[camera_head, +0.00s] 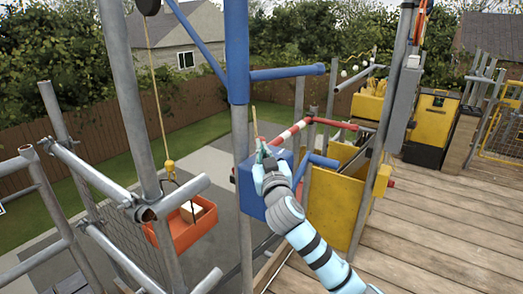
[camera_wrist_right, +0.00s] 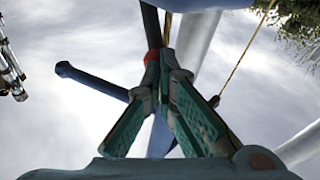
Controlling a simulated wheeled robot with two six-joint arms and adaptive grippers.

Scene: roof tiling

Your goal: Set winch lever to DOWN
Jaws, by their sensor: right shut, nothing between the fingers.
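A blue winch box (camera_head: 246,190) is mounted low on the blue-and-grey post. My right gripper (camera_head: 262,151) is in front of its top edge, pointing up, shut and empty. In the right wrist view the green fingers (camera_wrist_right: 163,66) meet near their tips. A small red part (camera_wrist_right: 152,57) shows right by the tips there; I cannot tell whether it touches them or whether it is the winch lever. The lever and its setting cannot be made out clearly, and my gripper and wrist hide part of the box. My left gripper is not in view.
A red-and-white bar (camera_head: 292,130) runs close behind the fingertips. A blue post (camera_head: 237,50) with a side arm stands above. An orange tray (camera_head: 203,221) with a box hangs from a rope at left. A yellow panel (camera_head: 336,212) is just right. Plank floor (camera_head: 440,220) is clear.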

